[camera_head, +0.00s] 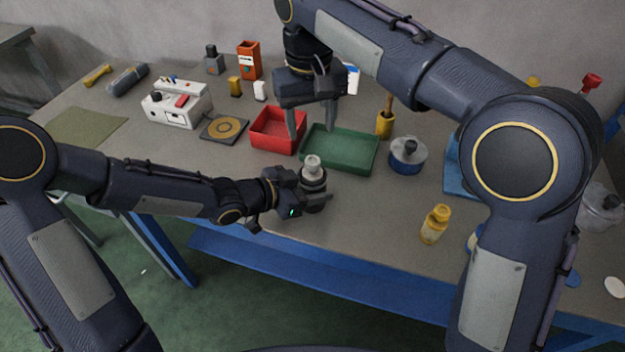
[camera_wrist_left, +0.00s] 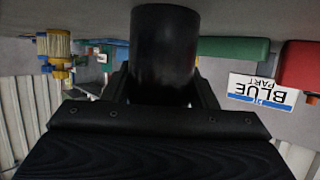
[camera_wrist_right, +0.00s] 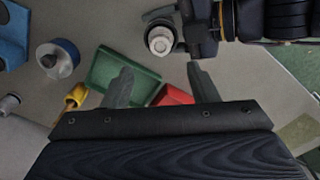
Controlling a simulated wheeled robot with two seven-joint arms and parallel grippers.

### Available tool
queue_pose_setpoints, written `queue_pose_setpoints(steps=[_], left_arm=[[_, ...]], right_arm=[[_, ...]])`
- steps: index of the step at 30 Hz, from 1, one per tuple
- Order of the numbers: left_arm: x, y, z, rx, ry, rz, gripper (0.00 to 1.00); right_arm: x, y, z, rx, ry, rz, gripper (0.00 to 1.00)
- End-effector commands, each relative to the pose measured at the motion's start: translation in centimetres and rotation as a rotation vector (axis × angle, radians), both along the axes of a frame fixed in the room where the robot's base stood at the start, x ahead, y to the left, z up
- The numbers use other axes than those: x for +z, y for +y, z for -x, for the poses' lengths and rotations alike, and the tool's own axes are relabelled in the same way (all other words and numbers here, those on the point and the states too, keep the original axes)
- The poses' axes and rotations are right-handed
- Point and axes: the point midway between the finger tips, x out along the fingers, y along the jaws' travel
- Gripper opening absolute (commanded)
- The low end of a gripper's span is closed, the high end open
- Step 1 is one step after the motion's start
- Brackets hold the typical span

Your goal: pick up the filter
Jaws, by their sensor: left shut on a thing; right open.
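The filter is a dark cylinder with a pale, knob-like top (camera_head: 313,165), upright near the front of the table, before the green tray. My left gripper (camera_head: 312,192) is shut around its dark body, from the left. In the left wrist view the filter is a wide black cylinder (camera_wrist_left: 165,50) between the fingers. The right wrist view shows its round pale top (camera_wrist_right: 160,40). Whether its base touches the table is hidden. My right gripper (camera_head: 311,131) is open and empty, pointing down over the red and green trays; its two fingers (camera_wrist_right: 158,75) show apart in its wrist view.
A red tray (camera_head: 262,146) and a green tray (camera_head: 335,165) stand behind the filter. A blue and grey canister (camera_head: 407,158), a yellow cup (camera_head: 384,127) and a yellow bottle (camera_head: 435,225) stand to the right. A white box (camera_head: 178,108) is at the left. Bare table lies around the bottle.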

Motion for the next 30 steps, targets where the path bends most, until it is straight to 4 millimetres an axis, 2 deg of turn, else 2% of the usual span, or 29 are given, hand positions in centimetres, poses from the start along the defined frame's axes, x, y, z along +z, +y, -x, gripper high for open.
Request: queue_pose_setpoints(steps=[9, 15, 18, 23, 30], left_arm=[[0.0, 0.0, 0.0, 0.0, 0.0, 0.0, 0.25], [0.0, 0.0, 0.0, 0.0, 0.0, 0.0, 0.25], [0.0, 0.0, 0.0, 0.0, 0.0, 0.0, 0.25], [0.0, 0.0, 0.0, 0.0, 0.0, 0.0, 0.25], [0.0, 0.0, 0.0, 0.0, 0.0, 0.0, 0.25]], right_arm=[[1.0, 0.8, 0.3, -0.765, -0.077, 0.036, 0.54], [1.5, 1.0, 0.4, -1.142, -0.128, 0.035, 0.54], [1.6, 1.1, 0.5, -1.257, -0.144, 0.032, 0.54], [1.0, 1.0, 0.4, -1.338, -0.157, 0.03, 0.54], [-3.1, 0.5, 0.2, -1.345, -0.156, 0.033, 0.54]])
